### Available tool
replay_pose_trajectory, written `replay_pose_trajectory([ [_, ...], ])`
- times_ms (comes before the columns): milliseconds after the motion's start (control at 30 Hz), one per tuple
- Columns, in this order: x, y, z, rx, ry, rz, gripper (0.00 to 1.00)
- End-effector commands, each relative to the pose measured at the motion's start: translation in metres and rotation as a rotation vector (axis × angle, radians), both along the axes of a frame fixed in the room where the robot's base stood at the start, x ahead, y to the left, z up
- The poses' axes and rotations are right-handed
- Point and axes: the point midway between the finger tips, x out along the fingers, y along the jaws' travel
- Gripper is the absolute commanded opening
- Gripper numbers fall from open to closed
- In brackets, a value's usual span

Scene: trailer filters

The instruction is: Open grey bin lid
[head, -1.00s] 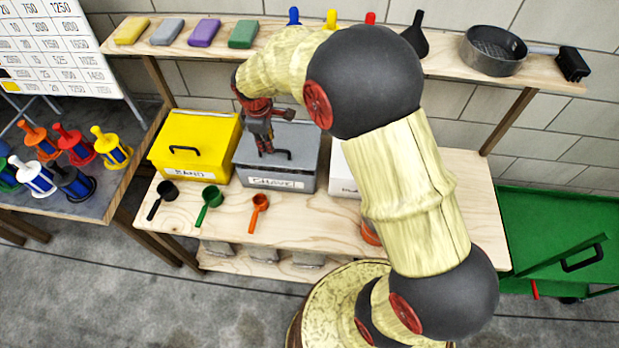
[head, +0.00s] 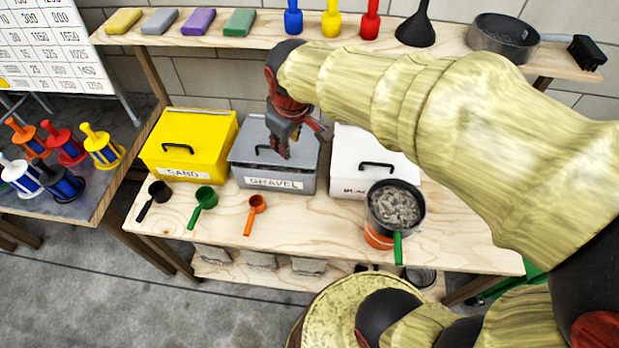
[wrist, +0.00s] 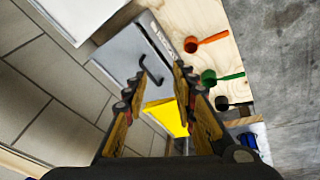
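The grey bin (head: 272,182), labelled GRAVEL, stands on the workbench between the yellow and white bins. Its grey lid (head: 245,152) looks closed, with a dark bar handle (head: 268,150) on top. My gripper (head: 284,150) is over the right part of this lid, close to the handle, fingers pointing down. In the wrist view my gripper (wrist: 158,82) has its two fingers spread apart, with nothing held. The handle (wrist: 152,68) shows just beyond the fingertips, near the gap between them. I cannot tell whether a finger touches it.
The yellow SAND bin (head: 190,145) is left and the white bin (head: 362,152) right. Black, green (head: 203,197) and orange scoops lie in front. A gravel-filled strainer (head: 396,208) sits on an orange bucket. A shelf (head: 260,32) runs above, behind my arm.

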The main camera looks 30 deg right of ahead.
Motion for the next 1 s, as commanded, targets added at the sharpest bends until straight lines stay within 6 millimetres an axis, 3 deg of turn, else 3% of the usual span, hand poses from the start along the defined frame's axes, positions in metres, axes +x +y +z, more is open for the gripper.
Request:
replay_pose_trajectory([
  [500, -0.087, -0.002, 0.001, 0.115, -0.093, -0.217, 0.27],
  [700, -0.103, -0.002, -0.001, 0.138, -0.109, -0.256, 0.27],
  [1000, -0.106, -0.002, -0.001, 0.143, -0.111, -0.265, 0.27],
])
